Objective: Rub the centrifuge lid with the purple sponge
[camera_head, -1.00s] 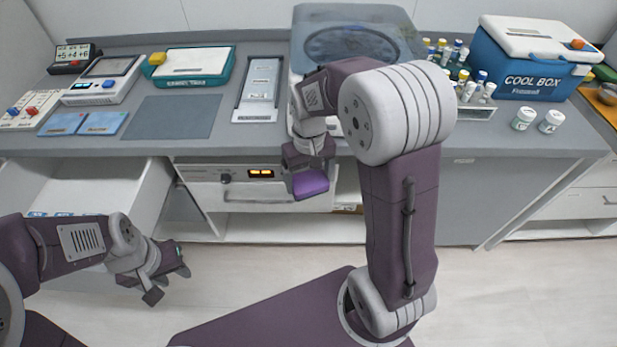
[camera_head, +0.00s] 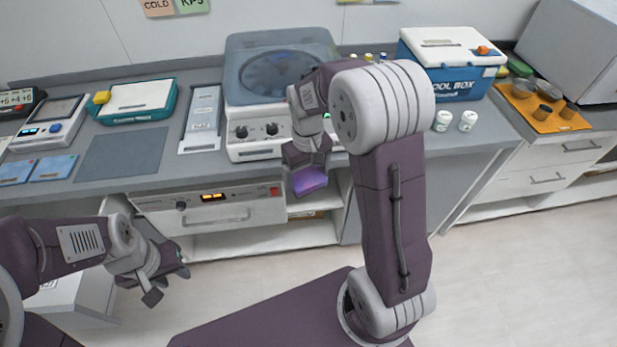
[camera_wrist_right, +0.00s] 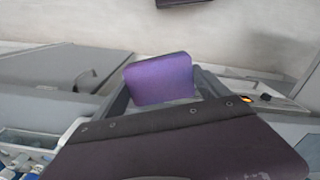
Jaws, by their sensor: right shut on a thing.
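The purple sponge (camera_head: 309,181) is held in my right gripper (camera_head: 307,165), in front of the counter's front edge. In the right wrist view the sponge (camera_wrist_right: 160,79) sits between the two fingers of the gripper (camera_wrist_right: 163,92), which is shut on it. The centrifuge (camera_head: 252,135) stands on the counter behind, with its translucent blue-grey lid (camera_head: 262,48) down. The sponge is apart from the lid, lower and nearer to me. My right arm hides the centrifuge's right part. My left gripper (camera_head: 168,279) is open and empty in front of the counter at the lower left.
A teal tray (camera_head: 170,108) and a grey mat (camera_head: 95,155) lie left of the centrifuge. The blue cool box (camera_head: 453,84), white-capped jars (camera_head: 467,121) and an orange tray (camera_head: 540,126) stand to the right. Below the counter is a unit with a lit display (camera_head: 215,210).

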